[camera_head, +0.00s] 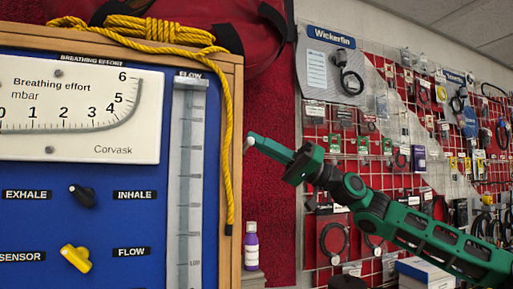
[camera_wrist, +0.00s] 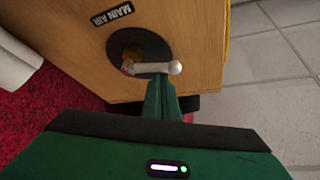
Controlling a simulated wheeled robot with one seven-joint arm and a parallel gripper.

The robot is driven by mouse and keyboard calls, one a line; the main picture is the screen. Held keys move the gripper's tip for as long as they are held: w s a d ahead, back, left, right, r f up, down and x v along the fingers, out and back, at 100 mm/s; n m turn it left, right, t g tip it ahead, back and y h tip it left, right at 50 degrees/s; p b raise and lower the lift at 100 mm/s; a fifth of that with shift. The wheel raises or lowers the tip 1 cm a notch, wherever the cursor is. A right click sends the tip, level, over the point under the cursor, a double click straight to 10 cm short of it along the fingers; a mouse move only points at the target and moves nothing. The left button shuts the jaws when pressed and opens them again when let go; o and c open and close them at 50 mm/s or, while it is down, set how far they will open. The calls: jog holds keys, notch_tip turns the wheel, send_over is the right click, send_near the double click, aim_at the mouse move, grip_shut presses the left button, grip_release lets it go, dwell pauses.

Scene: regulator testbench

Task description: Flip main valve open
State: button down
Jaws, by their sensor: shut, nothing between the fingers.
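The main valve shows in the wrist view as a pale lever (camera_wrist: 152,68) with a rounded end, lying roughly level in the picture. It sits over a dark round recess (camera_wrist: 128,48) in the wooden side of the testbench, beside the "MAIN AIR" label (camera_wrist: 112,15). My gripper (camera_wrist: 163,80) is shut and empty. Its fingertips are at the lever's lower edge, near the rounded end; I cannot tell whether they touch. In the head view my gripper (camera_head: 254,142) is beside the right side of the testbench (camera_head: 235,180), and the valve is mostly hidden there.
The blue panel (camera_head: 100,235) carries a black knob (camera_head: 82,195), a yellow knob (camera_head: 76,258) and a gauge (camera_head: 80,110). A yellow rope (camera_head: 228,150) hangs down the testbench's right edge. A purple bottle (camera_head: 251,245) stands below my gripper. Tiled floor (camera_wrist: 270,75) shows at right.

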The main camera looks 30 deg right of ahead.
jog(key=shift+a+f, duration=0.15)
jog(key=shift+f, duration=0.05)
notch_tip(320, 180, up, 4)
jog(key=w+d, duration=0.1)
jog(key=w+v, duration=0.1)
jog(key=v, duration=0.9)
jog(key=shift+d+f, duration=0.2)
